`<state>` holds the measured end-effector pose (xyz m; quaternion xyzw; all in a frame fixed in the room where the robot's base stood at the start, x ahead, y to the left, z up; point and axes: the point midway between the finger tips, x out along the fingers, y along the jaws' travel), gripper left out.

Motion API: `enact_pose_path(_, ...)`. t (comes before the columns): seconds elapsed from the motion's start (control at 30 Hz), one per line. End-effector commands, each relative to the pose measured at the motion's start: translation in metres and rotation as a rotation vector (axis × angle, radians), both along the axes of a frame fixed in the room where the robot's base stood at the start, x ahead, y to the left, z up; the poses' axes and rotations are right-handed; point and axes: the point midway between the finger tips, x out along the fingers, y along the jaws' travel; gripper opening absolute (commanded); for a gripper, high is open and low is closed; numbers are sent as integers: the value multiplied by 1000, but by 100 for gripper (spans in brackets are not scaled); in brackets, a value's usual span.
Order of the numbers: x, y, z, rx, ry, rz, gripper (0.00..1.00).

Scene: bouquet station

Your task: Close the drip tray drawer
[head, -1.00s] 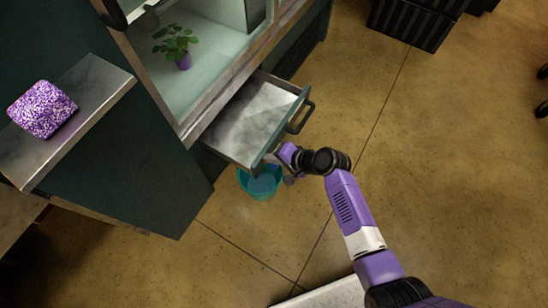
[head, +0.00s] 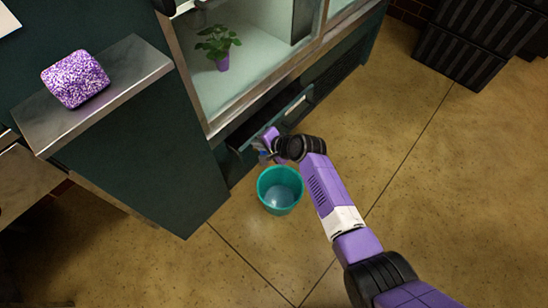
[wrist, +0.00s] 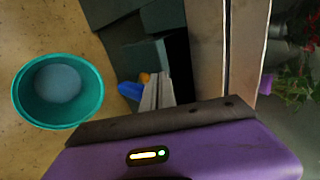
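The drip tray drawer (head: 270,128) is low in the teal cabinet under the glass case. It is almost all the way in, with a dark gap along its top edge. The wrist view shows the teal drawer corner (wrist: 146,58) beside a dark gap, just past my grey fingers (wrist: 157,90). Whether the fingers are apart is unclear.
A teal bucket (head: 280,190) stands on the floor just below my gripper. A potted plant (head: 218,48) is inside the case. A purple speckled block (head: 76,79) rests on a metal ledge (head: 110,90) at left. Black crates (head: 470,42) stand at back right. The floor at right is clear.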

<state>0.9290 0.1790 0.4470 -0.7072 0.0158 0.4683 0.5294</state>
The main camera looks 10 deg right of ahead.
Motion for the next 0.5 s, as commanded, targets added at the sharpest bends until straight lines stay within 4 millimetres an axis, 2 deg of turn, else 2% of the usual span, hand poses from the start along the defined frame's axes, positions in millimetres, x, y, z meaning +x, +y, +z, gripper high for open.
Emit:
enact_pose_path(0.2,20,17,-2,-1,1,0,0)
enact_pose_path(0.5,24,20,-1,-1,3,-1,0)
